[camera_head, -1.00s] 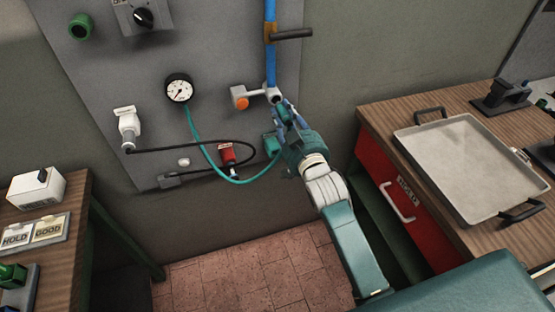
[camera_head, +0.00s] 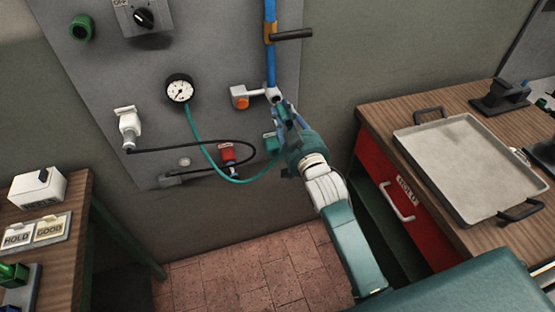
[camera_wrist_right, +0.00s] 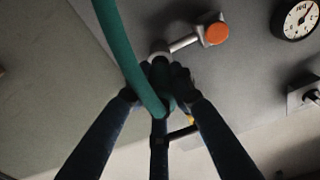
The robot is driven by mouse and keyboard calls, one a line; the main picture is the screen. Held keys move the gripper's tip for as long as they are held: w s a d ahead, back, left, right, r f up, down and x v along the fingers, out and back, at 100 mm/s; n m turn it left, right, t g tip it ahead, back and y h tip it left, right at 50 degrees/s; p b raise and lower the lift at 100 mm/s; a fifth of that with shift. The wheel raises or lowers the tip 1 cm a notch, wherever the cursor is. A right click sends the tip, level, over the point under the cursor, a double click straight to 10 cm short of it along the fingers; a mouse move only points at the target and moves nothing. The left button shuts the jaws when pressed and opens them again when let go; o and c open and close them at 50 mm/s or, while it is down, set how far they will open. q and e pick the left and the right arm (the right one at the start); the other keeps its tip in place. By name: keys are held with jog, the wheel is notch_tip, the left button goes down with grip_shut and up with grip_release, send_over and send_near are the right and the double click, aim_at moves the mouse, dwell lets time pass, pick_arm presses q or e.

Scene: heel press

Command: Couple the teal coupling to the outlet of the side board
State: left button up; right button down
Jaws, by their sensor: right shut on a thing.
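My right gripper (camera_head: 281,108) is shut on the teal coupling (camera_wrist_right: 161,72), just below the outlet (camera_head: 273,94) on the side board (camera_head: 222,55). The outlet is a pale fitting at the foot of the blue pipe, with an orange button (camera_head: 241,102) on its left. In the right wrist view the coupling's end lines up with the outlet's pale collar (camera_wrist_right: 158,48). They look touching or very close; I cannot tell whether they are joined. The teal hose (camera_head: 205,154) hangs from the gauge (camera_head: 179,89) and loops to my gripper. My left gripper is not in view.
A black cable (camera_head: 215,142) and a red fitting (camera_head: 227,154) are on the board left of my arm. A bench with a metal tray (camera_head: 455,165) and a red drawer (camera_head: 385,185) stands right. Another bench (camera_head: 75,210) stands left. The tiled floor (camera_head: 255,270) between them is clear.

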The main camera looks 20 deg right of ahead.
aim_at(280, 107)
jog(key=shift+w+r, duration=0.1)
jog(key=shift+w, duration=1.35)
dwell(0.5)
jog(key=c, duration=1.5)
grip_release()
jog(key=shift+o, duration=0.5)
jog(key=shift+w, duration=0.15)
